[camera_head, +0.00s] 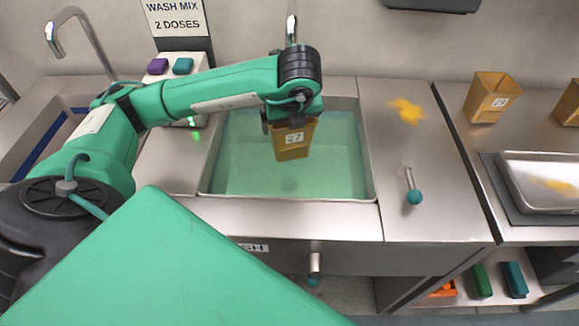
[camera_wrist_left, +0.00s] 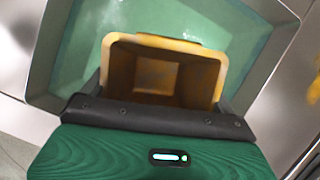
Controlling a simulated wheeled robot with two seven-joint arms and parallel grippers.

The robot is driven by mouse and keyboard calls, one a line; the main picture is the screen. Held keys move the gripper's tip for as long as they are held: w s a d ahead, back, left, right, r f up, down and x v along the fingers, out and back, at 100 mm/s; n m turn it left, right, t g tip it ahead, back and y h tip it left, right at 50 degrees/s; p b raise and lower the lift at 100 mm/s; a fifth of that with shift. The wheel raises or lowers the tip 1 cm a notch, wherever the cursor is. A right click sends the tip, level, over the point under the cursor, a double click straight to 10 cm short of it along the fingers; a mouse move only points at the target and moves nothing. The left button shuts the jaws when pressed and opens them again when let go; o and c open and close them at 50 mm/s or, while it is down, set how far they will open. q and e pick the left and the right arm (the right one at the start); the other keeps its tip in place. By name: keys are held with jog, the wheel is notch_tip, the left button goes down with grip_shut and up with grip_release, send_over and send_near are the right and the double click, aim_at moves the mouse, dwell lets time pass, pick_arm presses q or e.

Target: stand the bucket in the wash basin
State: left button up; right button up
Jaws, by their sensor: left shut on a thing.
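The basin is a steel-rimmed sink with a green inside or green liquid. Whether the bucket's base touches anything is hard to tell; a faint dark spot shows below it. In the left wrist view the bucket (camera_wrist_left: 160,72) is seen from above, open and empty, with the basin (camera_wrist_left: 50,70) around it. My right gripper is not in view.
A tap (camera_head: 292,30) stands behind the basin. A dispenser (camera_head: 178,66) with purple and teal buttons is at the back left. A yellow spill (camera_head: 406,110) and a teal-knobbed lever (camera_head: 413,195) are on the right counter. Another tan bucket (camera_head: 490,98) and a metal tray (camera_head: 540,180) stand farther right.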

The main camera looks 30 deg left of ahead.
pick_arm(q)
jog(key=shift+a+n, duration=0.1)
jog(key=shift+n, duration=0.3)
jog(key=shift+f, duration=0.15)
notch_tip(320, 180, down, 19)
jog(key=shift+f+p, duration=0.1)
jog(key=shift+p, duration=0.25)
jog(key=shift+f, duration=0.2)
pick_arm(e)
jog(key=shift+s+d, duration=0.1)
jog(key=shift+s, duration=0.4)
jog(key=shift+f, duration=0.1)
